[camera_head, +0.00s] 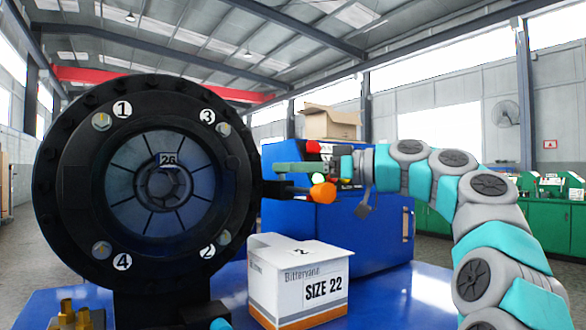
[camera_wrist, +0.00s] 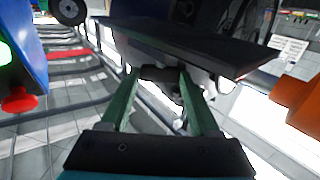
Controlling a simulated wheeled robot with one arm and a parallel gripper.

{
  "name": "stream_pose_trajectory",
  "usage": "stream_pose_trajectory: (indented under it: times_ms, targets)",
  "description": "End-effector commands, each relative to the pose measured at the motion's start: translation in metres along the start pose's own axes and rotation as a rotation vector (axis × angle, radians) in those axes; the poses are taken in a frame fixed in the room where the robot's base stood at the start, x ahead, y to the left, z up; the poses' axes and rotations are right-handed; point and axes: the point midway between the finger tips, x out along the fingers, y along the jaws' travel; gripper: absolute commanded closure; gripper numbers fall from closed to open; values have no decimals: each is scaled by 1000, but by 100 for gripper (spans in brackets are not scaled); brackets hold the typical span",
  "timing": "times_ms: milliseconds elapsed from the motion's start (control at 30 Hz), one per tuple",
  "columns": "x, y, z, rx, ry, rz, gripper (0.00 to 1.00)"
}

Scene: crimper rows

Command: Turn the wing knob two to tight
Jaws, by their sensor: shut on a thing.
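The crimper's thick black ring (camera_head: 60,150) faces me with bolts at its corners. The bolt labelled 2 (camera_head: 223,238) is at the lower right. My gripper (camera_head: 277,169) points left beside the ring's right edge, with its green fingers level. In the wrist view my gripper (camera_wrist: 160,76) is shut on a small dark part (camera_wrist: 160,73) under a wide dark plate (camera_wrist: 195,42). I cannot tell whether this part is wing knob two. The fingers hide much of it, and its turn angle does not show.
A dark bar with an orange ball (camera_head: 322,192) sticks out just below my fingers. A white carton marked SIZE 22 (camera_head: 280,285) stands on the blue table (camera_head: 400,295), right of the ring. A blue cabinet (camera_head: 350,235) with an open cardboard box (camera_head: 330,123) on top is behind.

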Motion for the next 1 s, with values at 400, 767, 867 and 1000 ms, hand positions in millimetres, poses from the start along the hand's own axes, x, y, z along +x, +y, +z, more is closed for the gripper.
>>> stream_pose_trajectory:
  times_ms: [400, 767, 867, 1000]
  targets:
    - [0, 0, 0, 0, 0, 2, 93]
    - [1, -6, 9, -1, -2, 192, 93]
    - [1, -8, 7, 0, -3, 273, 93]
    - [2, -9, 4, 1, -2, 361, 93]
